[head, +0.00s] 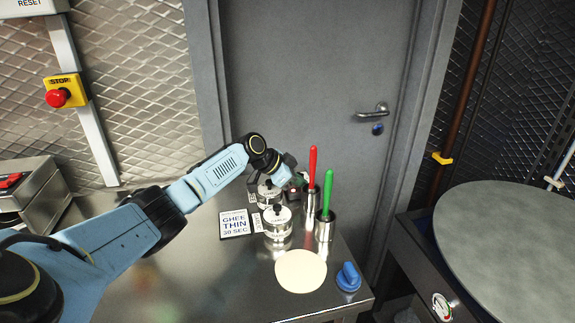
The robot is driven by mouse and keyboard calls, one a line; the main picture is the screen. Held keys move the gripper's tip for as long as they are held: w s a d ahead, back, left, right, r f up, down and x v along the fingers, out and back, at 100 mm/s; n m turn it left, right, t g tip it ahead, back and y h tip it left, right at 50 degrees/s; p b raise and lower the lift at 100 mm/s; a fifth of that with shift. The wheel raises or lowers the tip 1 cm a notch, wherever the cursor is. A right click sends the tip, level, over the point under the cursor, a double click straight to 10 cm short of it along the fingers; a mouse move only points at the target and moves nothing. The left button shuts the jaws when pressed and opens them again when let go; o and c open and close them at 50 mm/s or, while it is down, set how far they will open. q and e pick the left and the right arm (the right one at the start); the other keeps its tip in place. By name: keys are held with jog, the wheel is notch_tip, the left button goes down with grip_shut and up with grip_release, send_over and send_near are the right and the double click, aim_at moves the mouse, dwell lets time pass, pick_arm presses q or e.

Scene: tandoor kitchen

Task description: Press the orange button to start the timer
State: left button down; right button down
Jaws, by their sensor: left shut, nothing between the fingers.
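My left arm comes in from the left over the steel counter (150,285). My left gripper (296,181) is shut and empty, at the back of the counter behind the nearer steel canister (278,222). It is just left of the red-handled tool. No orange button can be made out clearly. A small dark object with a reddish spot (291,191) shows partly under the gripper, and I cannot tell what it is or whether the fingers touch it. My right gripper is not in view.
Steel cups hold a red-handled tool (313,165) and a green-handled tool (328,190). A sign (235,223) reads "GHEE THIN 30 SEC". A flat dough round (300,271) and a blue knob-like object (348,277) lie in front. A red stop button (57,97) is on the wall.

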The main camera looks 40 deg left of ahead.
aim_at(300, 191)
pick_arm(q)
notch_tip(300, 191, up, 4)
jog(key=p, duration=0.3)
jog(key=shift+s+d+r, duration=0.15)
jog(key=v, duration=0.9)
jog(key=shift+s+a+r, duration=0.2)
jog(key=shift+s+a, duration=0.05)
jog(key=shift+a, duration=0.1)
